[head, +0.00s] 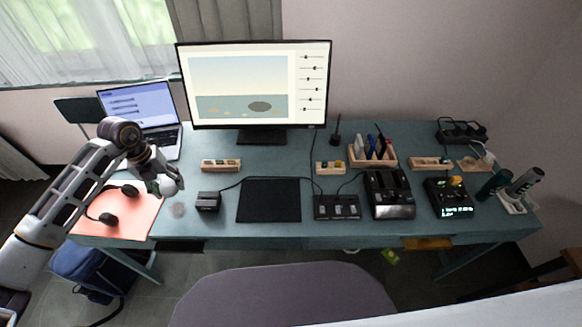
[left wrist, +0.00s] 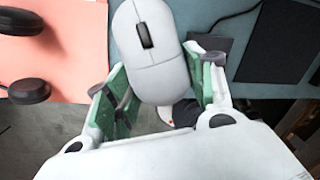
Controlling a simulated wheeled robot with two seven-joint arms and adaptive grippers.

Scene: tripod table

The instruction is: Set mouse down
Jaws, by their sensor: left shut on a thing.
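The white mouse (left wrist: 150,55) has a dark scroll wheel. My left gripper (left wrist: 165,90) is shut on it, with green-padded fingers on its two sides in the left wrist view. In the head view the mouse (head: 168,187) hangs below my left gripper (head: 160,180), just right of the pink mat (head: 140,223). It appears to be above the desk, though the exact gap is hard to tell. The black mouse pad (head: 268,200) lies bare to the right; its corner shows in the left wrist view (left wrist: 278,45). My right gripper is not in view.
Black headphones (head: 108,218) lie on the pink mat. A small black box (head: 208,201) stands between the gripper and the mouse pad. A wooden block holder (head: 221,165), a laptop (head: 140,108) and a monitor (head: 248,123) stand behind. Several devices fill the desk's right side.

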